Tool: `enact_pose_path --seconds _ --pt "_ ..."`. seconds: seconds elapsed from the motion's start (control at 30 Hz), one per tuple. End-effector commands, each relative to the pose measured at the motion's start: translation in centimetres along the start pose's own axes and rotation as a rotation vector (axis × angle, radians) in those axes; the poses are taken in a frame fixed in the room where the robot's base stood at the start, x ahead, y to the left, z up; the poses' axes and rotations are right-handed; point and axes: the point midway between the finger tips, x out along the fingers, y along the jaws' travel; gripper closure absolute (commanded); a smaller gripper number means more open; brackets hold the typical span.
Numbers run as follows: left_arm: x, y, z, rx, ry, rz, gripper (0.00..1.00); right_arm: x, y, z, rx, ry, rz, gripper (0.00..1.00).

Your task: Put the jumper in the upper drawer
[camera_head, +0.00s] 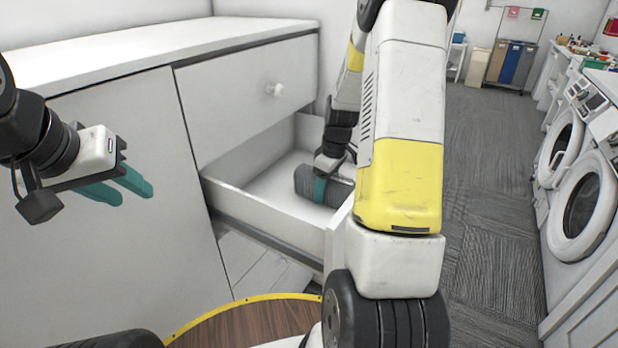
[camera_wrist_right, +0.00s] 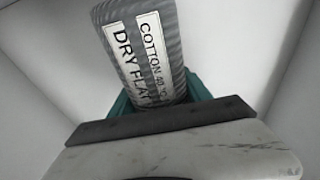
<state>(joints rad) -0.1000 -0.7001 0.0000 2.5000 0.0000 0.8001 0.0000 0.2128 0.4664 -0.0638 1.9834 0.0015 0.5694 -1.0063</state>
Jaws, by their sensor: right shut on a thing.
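The jumper (camera_wrist_right: 148,55) is a grey ribbed roll with a white care label, seen in the right wrist view. In the head view it shows as a dark grey roll (camera_head: 338,195) inside the pulled-out drawer (camera_head: 228,193). My right gripper (camera_head: 319,188) reaches down into this drawer, its teal fingers shut on the jumper; the fingertips are largely hidden. A closed drawer front (camera_head: 232,98) with a white knob sits directly above the open drawer. My left gripper (camera_head: 136,192) is open and empty in front of the plain cabinet panel at the left.
The white cabinet top (camera_head: 140,45) is bare. My right arm hides part of the open drawer's right side. Below that drawer is a gap with pale surfaces (camera_head: 262,268). Washing machines (camera_head: 583,205) line the right. The grey carpet (camera_head: 490,190) between is clear; bins (camera_head: 510,62) stand far back.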

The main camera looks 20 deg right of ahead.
Motion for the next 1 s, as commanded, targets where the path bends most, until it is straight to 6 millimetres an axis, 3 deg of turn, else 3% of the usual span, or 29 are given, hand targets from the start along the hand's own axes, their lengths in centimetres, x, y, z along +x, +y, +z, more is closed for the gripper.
enact_pose_path --seconds 0.4,0.43,0.5,0.87,1.0 --pt "0.0 0.0 0.0 0.0 0.0 0.0 0.64 0.9 0.0 0.1 0.0 0.001 0.001 1.0" --pt "0.0 0.0 0.0 0.0 0.0 0.0 0.64 0.8 0.0 0.1 0.0 0.0 0.001 0.38" --pt "0.0 0.0 0.0 0.0 0.0 0.0 0.64 0.8 0.0 0.1 0.0 0.0 0.001 0.24" --pt "0.0 0.0 0.0 0.0 0.0 0.0 0.64 0.6 0.0 0.1 0.0 0.001 0.001 0.22" --pt "0.0 0.0 0.0 0.0 0.0 0.0 0.64 -0.9 0.1 0.0 0.0 0.003 0.004 0.22"
